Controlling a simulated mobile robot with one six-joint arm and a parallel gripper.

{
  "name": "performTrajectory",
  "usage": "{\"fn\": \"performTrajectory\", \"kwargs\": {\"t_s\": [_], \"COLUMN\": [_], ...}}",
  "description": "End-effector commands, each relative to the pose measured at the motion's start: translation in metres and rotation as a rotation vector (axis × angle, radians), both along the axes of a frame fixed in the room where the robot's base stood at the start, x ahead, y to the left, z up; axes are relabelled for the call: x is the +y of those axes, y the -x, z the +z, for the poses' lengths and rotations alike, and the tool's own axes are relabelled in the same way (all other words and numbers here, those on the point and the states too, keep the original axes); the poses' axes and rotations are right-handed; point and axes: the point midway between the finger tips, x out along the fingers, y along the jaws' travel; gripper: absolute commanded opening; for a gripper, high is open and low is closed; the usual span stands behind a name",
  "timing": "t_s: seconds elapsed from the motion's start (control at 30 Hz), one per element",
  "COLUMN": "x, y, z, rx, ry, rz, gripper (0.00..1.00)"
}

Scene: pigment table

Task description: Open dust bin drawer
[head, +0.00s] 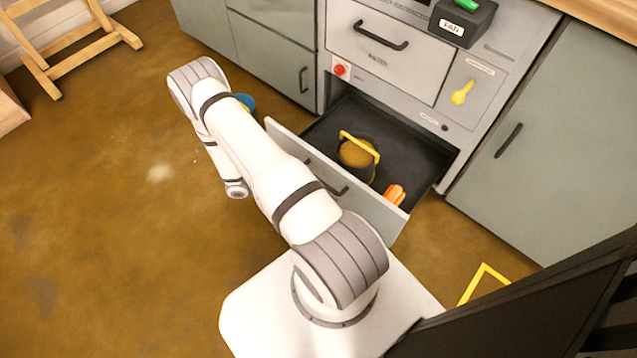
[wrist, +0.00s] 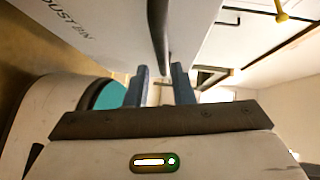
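The dust bin drawer (head: 375,207) is pulled out from the grey cabinet in the head view. Its dark interior holds a round bin with a yellow handle (head: 357,155) and an orange object (head: 394,194). My arm covers part of the drawer front and its dark handle (head: 340,190). In the wrist view, "DUST BIN" lettering shows on the drawer front (wrist: 105,25). There the dark handle (wrist: 158,30) runs toward the space between my gripper's (wrist: 161,72) two blue fingers. The fingers are apart, with gaps beside the handle. My gripper is hidden in the head view.
Above is a closed drawer with a dark handle (head: 380,35), beside a red button (head: 339,70) and a yellow knob (head: 462,92). A black box (head: 463,22) stands on top. A wooden stand (head: 75,45) is far left. The brown floor on the left is open.

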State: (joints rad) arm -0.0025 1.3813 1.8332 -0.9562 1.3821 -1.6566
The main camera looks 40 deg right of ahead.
Motion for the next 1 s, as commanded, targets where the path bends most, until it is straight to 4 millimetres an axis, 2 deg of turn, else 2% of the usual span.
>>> {"fn": "performTrajectory", "kwargs": {"t_s": [0.1,0.3,0.87,1.0], "x": [0.017,0.034,0.036,0.038], "y": [-0.014,-0.026,-0.027,-0.031], "z": [0.005,0.007,0.006,0.02], "rx": [-0.002,-0.002,-0.001,-0.034], "ry": [0.0,0.0,-0.001,0.003], "rz": [0.004,0.002,0.001,-0.013], "gripper": [0.22,0.22,0.22,0.22]}}
